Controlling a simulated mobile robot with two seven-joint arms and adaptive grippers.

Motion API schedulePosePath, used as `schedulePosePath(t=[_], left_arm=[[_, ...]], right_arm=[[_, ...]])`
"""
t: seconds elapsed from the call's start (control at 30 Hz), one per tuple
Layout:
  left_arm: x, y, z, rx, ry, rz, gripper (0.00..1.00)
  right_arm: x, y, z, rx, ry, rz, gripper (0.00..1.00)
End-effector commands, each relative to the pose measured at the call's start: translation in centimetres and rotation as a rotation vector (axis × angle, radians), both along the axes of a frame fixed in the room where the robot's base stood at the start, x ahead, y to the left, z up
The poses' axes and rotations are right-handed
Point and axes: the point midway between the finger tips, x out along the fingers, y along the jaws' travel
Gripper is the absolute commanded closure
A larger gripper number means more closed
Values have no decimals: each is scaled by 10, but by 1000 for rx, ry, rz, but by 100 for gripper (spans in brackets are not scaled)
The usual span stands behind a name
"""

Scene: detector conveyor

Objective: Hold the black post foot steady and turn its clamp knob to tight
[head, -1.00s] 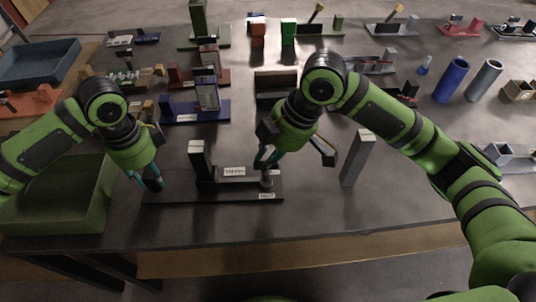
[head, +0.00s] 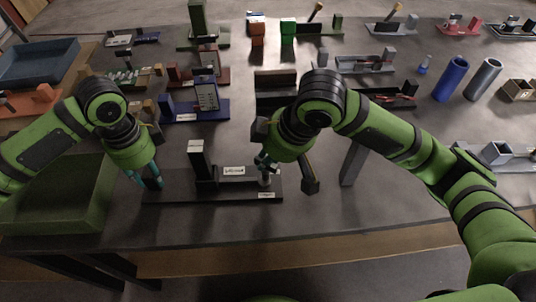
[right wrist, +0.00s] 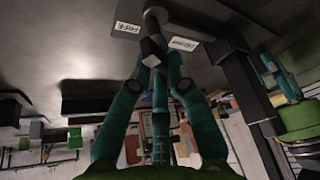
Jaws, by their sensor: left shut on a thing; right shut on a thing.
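The black post foot (head: 225,190) lies flat near the table's front edge, with an upright black post (head: 200,165) on it. My left gripper (head: 150,182) is at the foot's left end, shut on its edge. The grey clamp knob (head: 264,181) stands at the foot's right end. My right gripper (head: 265,163) reaches down over the knob and is shut on it, hiding its top. In the right wrist view the fingers (right wrist: 155,62) close around the dark knob (right wrist: 152,46). White labels lie beside it; I cannot tell the knob's exact angle.
A grey upright block (head: 353,163) stands right of the foot, close to my right wrist. A green tray (head: 60,210) is at the left front. Several other fixtures and a blue cylinder (head: 452,78) stand farther back. The front strip of table right of the foot is clear.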

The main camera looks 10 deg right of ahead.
Motion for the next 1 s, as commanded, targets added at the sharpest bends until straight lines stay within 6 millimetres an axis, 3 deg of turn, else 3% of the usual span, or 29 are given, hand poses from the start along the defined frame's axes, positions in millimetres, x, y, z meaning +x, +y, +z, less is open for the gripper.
schedulePosePath(t=[0.4,0.93,0.97,1.0], left_arm=[[0,0,0,0,-1,0,100],[0,0,0,0,-1,1,100],[0,0,0,0,-1,1,100],[0,0,0,0,-1,1,100]], right_arm=[[-2,0,-1,-1,4,-186,100],[-2,0,-1,0,3,-209,100],[-2,0,-1,0,3,-208,70],[-2,0,-1,0,3,-208,57]])
